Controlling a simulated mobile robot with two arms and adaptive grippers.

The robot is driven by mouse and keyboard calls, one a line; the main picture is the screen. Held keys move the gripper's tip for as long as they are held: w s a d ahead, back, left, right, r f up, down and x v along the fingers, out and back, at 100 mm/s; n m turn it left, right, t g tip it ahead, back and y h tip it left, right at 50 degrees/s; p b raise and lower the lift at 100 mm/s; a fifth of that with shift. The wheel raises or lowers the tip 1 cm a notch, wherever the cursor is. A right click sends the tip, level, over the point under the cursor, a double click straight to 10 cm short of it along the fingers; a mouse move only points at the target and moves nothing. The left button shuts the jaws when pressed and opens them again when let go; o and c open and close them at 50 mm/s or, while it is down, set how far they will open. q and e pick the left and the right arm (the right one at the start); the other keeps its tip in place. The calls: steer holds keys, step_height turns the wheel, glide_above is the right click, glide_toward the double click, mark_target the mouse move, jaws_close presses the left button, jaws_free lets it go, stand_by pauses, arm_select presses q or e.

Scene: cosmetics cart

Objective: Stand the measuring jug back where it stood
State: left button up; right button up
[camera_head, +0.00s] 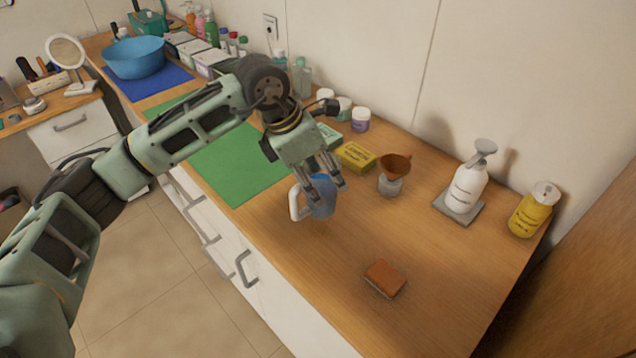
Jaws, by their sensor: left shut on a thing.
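The measuring jug (321,198) is blue with a white handle on its left side. My left gripper (326,180) reaches down from above and is shut on the jug. The jug is over the wooden counter, just to the right of the green mat (243,170). I cannot tell whether its base touches the counter. The gripper fingers hide part of its upper side. My right gripper is not in view.
A yellow box (356,156) and an orange funnel on a small jar (390,185) stand behind the jug. A white pump bottle (467,188), a yellow bottle (534,209) and a brown sponge-like block (385,277) are to the right. Counter around the block is clear.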

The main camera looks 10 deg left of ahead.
arm_select(q)
steer(key=shift+w+a+f, duration=0.25)
step_height(320, 180, down, 4)
steer(key=shift+r+p, duration=0.2)
steer(key=shift+p, duration=0.75)
steer(key=shift+f, duration=0.1)
steer(key=shift+f+b, duration=0.15)
steer(key=shift+b, duration=0.15)
steer(key=o, duration=1.5)
steer(key=shift+o, duration=0.2)
